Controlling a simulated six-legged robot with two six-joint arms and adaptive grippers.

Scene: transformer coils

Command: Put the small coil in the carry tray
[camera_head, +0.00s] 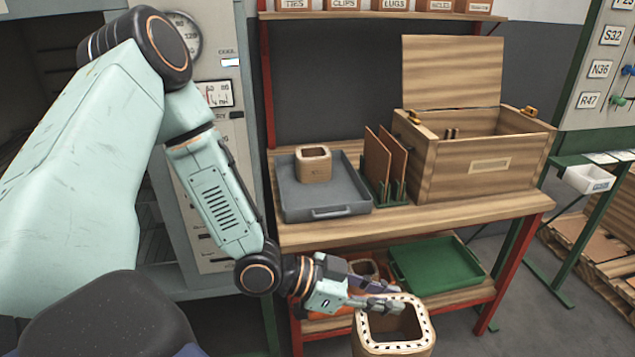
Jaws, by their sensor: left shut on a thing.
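A small tan square coil (313,169) with rounded corners and an open middle stands upright in the grey tray (297,210) on the bench; this tray has a front handle. The lower part of this coil is cut off by the frame edge. Another brown coil (363,267) is on the lower shelf behind the gripper, partly hidden. My right gripper is not in view.
A green tray (478,276) lies empty on the lower shelf. On the bench, brown boards (377,160) stand in a green rack beside an open wooden box (487,165). A red bench leg (510,275) stands to the right.

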